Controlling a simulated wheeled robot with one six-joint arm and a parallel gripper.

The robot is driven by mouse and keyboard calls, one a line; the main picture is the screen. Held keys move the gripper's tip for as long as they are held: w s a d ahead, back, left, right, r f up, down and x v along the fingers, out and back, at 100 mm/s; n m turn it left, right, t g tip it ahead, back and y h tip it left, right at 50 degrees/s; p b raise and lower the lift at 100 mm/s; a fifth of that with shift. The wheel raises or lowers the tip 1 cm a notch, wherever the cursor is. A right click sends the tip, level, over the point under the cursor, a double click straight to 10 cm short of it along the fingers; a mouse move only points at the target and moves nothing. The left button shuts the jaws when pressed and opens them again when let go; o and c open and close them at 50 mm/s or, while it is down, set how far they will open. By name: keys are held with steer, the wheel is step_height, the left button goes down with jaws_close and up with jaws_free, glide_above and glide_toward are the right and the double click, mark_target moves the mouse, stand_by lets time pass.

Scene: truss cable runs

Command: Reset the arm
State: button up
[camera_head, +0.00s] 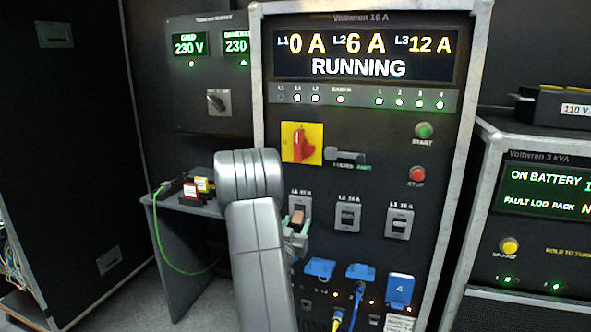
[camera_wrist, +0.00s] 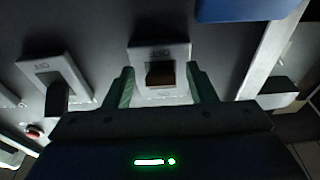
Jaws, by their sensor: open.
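My arm (camera_head: 252,225) rises in front of the tall central power cabinet (camera_head: 385,130). My gripper (camera_head: 296,232) is at the cabinet face, at the leftmost of three breakers, the L1 one. In the wrist view my gripper (camera_wrist: 161,78) is open, with one green finger on each side of that breaker's toggle (camera_wrist: 160,75). Nothing is visibly held. Whether the fingers touch the breaker plate (camera_wrist: 160,52) cannot be told. The neighbouring breaker (camera_wrist: 55,75) shows to the left in the wrist view. My arm and gripper partly hide the cabinet's left side in the head view.
Below the breakers are blue sockets (camera_head: 320,268) with yellow and blue cables. A red rotary switch (camera_head: 303,144) sits above. A small side table (camera_head: 180,205) with a green cable stands left. A battery unit (camera_head: 540,195) stands right. The cabinet reads RUNNING.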

steer(key=shift+s+a+r+g+p, duration=0.15)
steer(key=shift+r+g+p, duration=0.3)
steer(key=shift+p, duration=1.3)
steer(key=p, duration=0.2)
steer(key=g+p, duration=0.1)
steer(key=p, duration=0.2)
steer(key=shift+s+r+y, duration=0.2)
steer(key=shift+r+y, duration=0.05)
steer(key=shift+y, duration=0.05)
